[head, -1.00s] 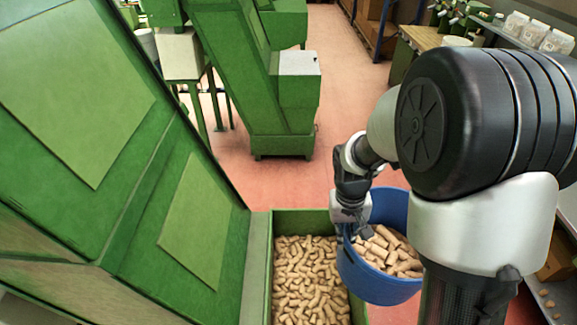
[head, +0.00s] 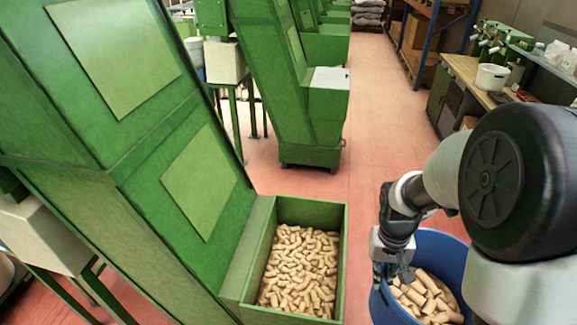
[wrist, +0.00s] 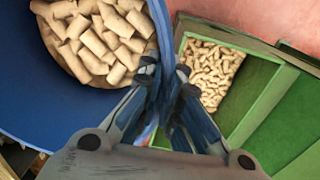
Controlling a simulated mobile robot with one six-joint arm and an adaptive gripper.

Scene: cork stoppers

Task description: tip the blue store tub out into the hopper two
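The blue tub (head: 438,255), holding cork stoppers, is in the lower right of the head view, upright or nearly so. My gripper (head: 391,266) is shut on its left rim. In the wrist view the fingers (wrist: 166,84) meet at the rim and the tub (wrist: 40,118) fills the left side. A green hopper (head: 342,250), with corks inside, stands left of the tub at the foot of a sloping green machine. It also shows in the wrist view (wrist: 240,120), right of the fingers. I see no number on it. The tub's lower part is cut off.
The tall green machine (head: 150,150) rises on the left. Another green machine (head: 300,110) stands further ahead, with more beyond. A workbench (head: 475,80) with a white pot (head: 492,77) runs along the right. Red floor (head: 375,130) is clear between them.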

